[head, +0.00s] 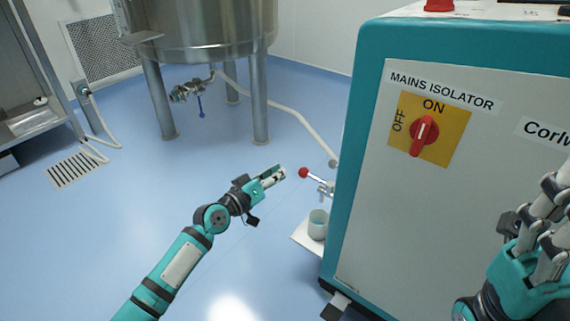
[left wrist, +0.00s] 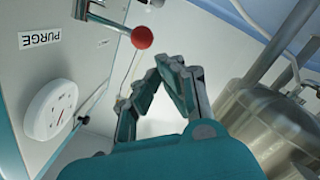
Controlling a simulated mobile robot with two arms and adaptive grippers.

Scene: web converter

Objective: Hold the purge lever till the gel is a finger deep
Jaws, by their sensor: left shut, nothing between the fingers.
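The purge lever (head: 303,172) has a red ball knob and sticks out from the left side of the teal machine. Its red knob (left wrist: 141,37) also shows in the left wrist view, just beyond my fingertips. A pale cup (head: 318,224) stands below the lever's valve; I cannot tell how deep any gel in it is. My left gripper (head: 282,173) is shut and empty, its tips just left of the knob with a small gap in the picture. My right gripper (head: 548,215) is at the right edge in front of the machine; its fingertips are not clear.
The cup sits on a small white shelf (head: 302,240). The machine's front has a red isolator switch (head: 424,134) at ON. In the left wrist view, a PURGE label (left wrist: 40,39) and round gauge (left wrist: 50,108) are beside the lever.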

